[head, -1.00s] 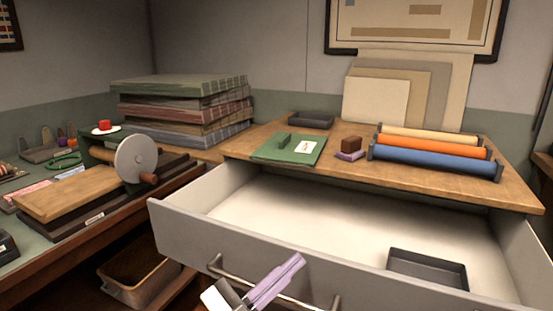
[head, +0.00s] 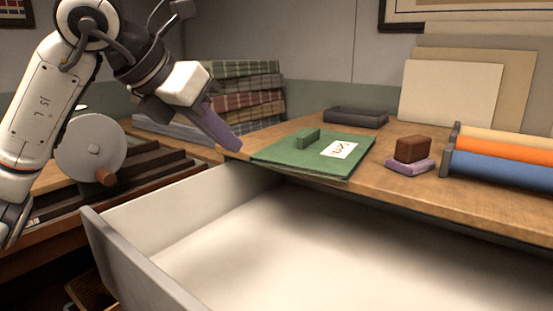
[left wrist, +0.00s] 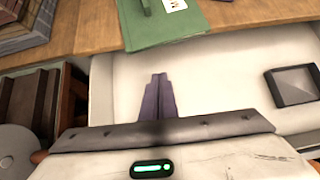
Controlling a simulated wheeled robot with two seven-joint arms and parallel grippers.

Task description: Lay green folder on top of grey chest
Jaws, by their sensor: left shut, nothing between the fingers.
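The green folder (head: 285,153) lies flat on a wooden top (head: 405,193), with a raised green handle or block and a white label on it. It also shows at the top of the left wrist view (left wrist: 170,29). The wooden top is directly above a pulled-out grey drawer (head: 135,255); this appears to be the grey chest. My left gripper (head: 236,148) has lilac fingers, shut and empty, just left of the folder in the head view. In the left wrist view its fingers (left wrist: 158,85) are together over the drawer, apart from the folder. My right gripper is not in view.
A dark tray (head: 356,117), a brown block (head: 411,149) on a lilac piece, and coloured rolls (head: 500,165) sit on the wooden top. Plaid stacks (head: 258,90) stand behind my left gripper. The open drawer holds a dark tray (left wrist: 292,86) at its right.

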